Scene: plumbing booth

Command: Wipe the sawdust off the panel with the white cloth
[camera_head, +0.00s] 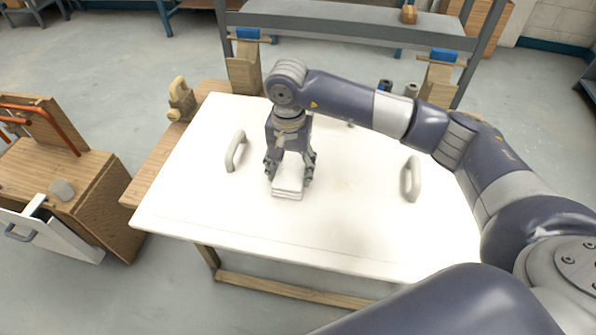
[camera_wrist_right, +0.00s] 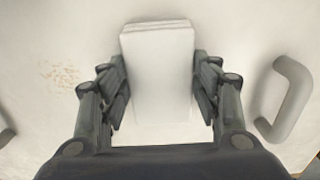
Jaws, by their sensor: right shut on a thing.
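My right gripper (camera_head: 290,178) is over the white panel (camera_head: 330,225), left of its middle, pointing down. It is shut on the folded white cloth (camera_head: 287,194), which is down at the panel surface; whether it presses on it I cannot tell. In the right wrist view the cloth (camera_wrist_right: 157,75) sits between both fingers of the gripper (camera_wrist_right: 157,66). A small patch of brownish sawdust (camera_wrist_right: 61,76) lies on the panel beside the cloth in that view. In the head view the sawdust (camera_head: 347,185) is very faint, right of the gripper. My left gripper is out of view.
Two grey handles stand up from the panel, one left (camera_head: 235,151) and one right (camera_head: 411,179). A wooden cabinet (camera_head: 85,195) with an open drawer stands at the left. Clamp-like wooden posts with blue tops (camera_head: 247,34) are behind the panel.

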